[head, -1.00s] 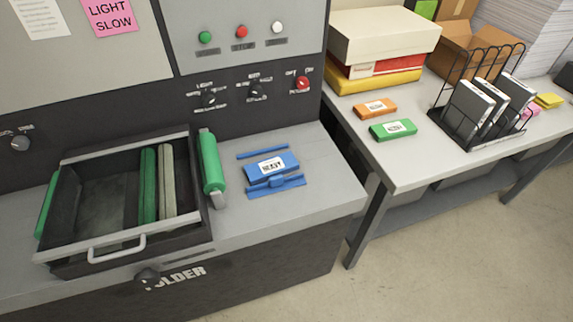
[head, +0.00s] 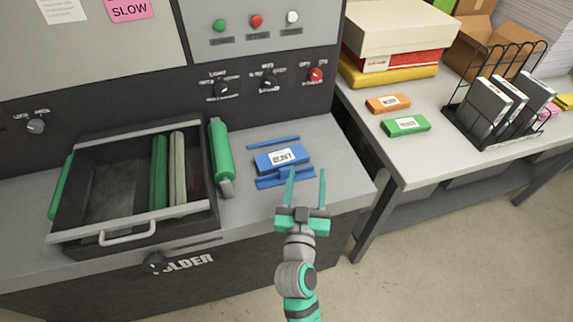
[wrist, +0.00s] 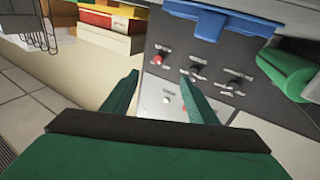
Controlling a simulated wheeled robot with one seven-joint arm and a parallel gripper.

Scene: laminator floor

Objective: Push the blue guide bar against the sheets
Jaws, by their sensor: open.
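In the head view, a blue packet with a white label (head: 281,157), apparently the sheets, lies on the grey machine top between two blue bars. A thin blue bar (head: 273,142) lies behind it. The blue guide bar (head: 284,179) with a raised middle part lies in front, close to the packet; any gap is too small to tell. My gripper (head: 306,178) is open and empty, its fingertips at the guide bar's front right side in the picture; contact cannot be told. In the wrist view, my gripper's fingers (wrist: 164,88) are spread, with a blue piece (wrist: 225,27) beyond them.
The control panel (head: 265,55) with knobs rises behind. On the right, a side table (head: 425,170) holds orange (head: 388,104) and green (head: 405,126) packets, boxes and a wire rack.

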